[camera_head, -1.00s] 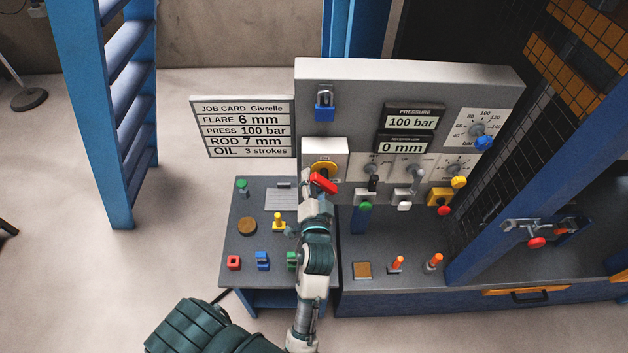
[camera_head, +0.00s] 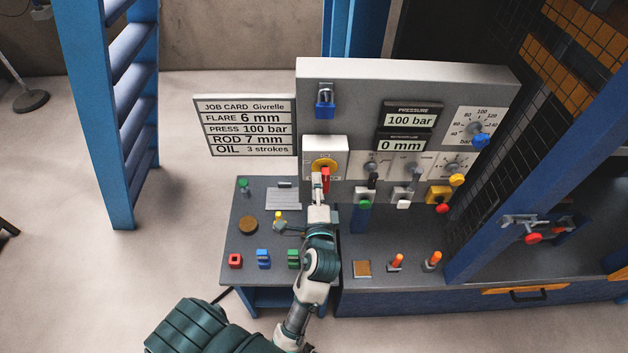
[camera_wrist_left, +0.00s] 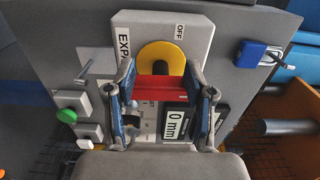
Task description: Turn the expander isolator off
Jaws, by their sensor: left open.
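The expander isolator is a white box (camera_head: 339,146) on the left of the grey panel, with a yellow disc (camera_head: 324,164) and a red handle (camera_head: 326,178). In the head view the handle points down. The wrist view shows the yellow disc (camera_wrist_left: 160,58), an OFF label (camera_wrist_left: 181,32) on the box and the red handle (camera_wrist_left: 160,90) crosswise between my fingers. My left gripper (camera_head: 318,183) is at the handle from below and covers part of the isolator. Its blue-grey fingers (camera_wrist_left: 166,92) are open, one on each side of the handle; I cannot tell if they touch it.
A blue padlock (camera_head: 325,103) hangs above the isolator. Levers, buttons and dials sit to its right, near the pressure display (camera_head: 410,120). Below, the bench (camera_head: 240,218) carries small coloured parts. A job card (camera_head: 245,126) stands left of the panel.

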